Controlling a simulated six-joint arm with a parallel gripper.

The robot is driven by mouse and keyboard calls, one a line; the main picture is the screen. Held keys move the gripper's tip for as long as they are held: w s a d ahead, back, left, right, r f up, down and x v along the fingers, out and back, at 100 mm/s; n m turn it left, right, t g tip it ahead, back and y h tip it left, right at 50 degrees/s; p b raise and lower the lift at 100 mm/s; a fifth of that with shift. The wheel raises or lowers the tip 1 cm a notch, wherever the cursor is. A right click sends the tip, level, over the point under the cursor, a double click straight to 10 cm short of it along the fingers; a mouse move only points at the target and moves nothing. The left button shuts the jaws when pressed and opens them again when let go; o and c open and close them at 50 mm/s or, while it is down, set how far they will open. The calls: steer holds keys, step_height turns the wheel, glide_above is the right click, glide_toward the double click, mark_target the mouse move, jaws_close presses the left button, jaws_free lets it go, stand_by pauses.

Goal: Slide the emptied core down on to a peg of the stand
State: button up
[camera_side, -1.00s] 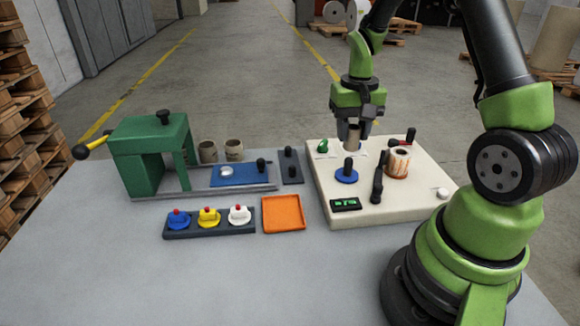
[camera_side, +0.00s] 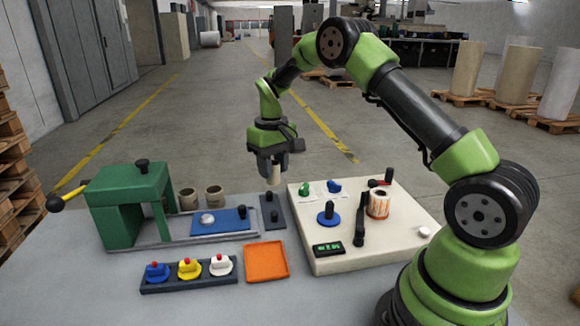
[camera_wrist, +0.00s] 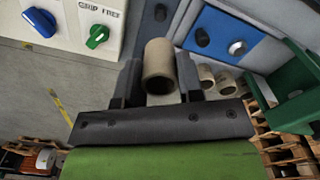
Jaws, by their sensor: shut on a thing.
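My gripper (camera_side: 272,163) is shut on the emptied core (camera_side: 273,177), a tan cardboard tube held upright. In the wrist view the core (camera_wrist: 158,72) shows its open end between the two dark fingers (camera_wrist: 160,82). The stand (camera_side: 282,226) is a small dark plate with two short black pegs (camera_side: 275,215), left of the white machine. The core hangs above the far part of the stand, apart from it. The wrist view shows part of the stand (camera_wrist: 140,45) and a peg (camera_wrist: 160,12) beyond the core. The pegs carry no core.
Two tan tubes (camera_side: 214,197) stand behind the rail of the green press (camera_side: 125,205). A blue plate (camera_side: 212,222) lies left of the stand. An orange tray (camera_side: 266,262) is in front. The white machine (camera_side: 330,260) at right bears a roll (camera_side: 378,204), lever and knobs.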

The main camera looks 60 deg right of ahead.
mark_target(274, 212)
steer(key=shift+f, duration=5.5)
steer(key=shift+r, duration=0.2)
steer(key=o, duration=0.8)
steer(key=shift+c, duration=0.2)
